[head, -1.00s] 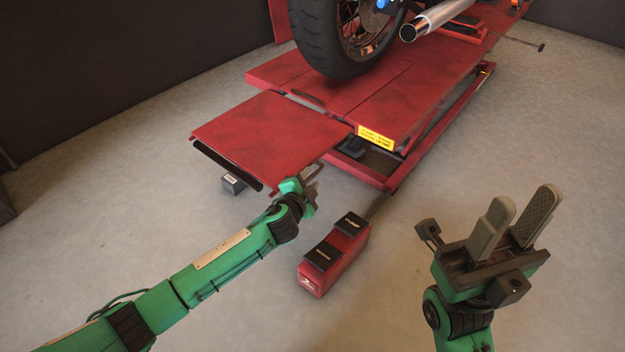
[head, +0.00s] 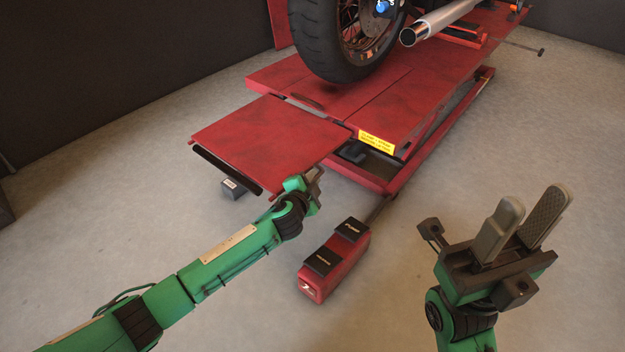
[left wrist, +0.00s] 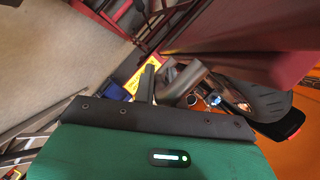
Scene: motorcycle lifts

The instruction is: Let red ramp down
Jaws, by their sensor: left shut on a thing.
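The red ramp (head: 268,140) is a flat panel at the near end of the red motorcycle lift, standing out roughly level above the floor with a dark strip along its outer edge. My left gripper (head: 316,184) is at the ramp's near right side, shut on its edge; the fingertips are partly hidden in the head view. In the left wrist view, the left gripper's fingers (left wrist: 165,82) show beside a dark red surface at upper right. My right gripper (head: 522,228) is open and empty, raised above the floor at right, away from the ramp.
A red foot pump (head: 325,277) with black pedals stands on the floor between my arms. A small dark block (head: 234,188) lies below the ramp. The lift (head: 400,105) carries a motorcycle (head: 330,45). The floor left of the ramp is clear.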

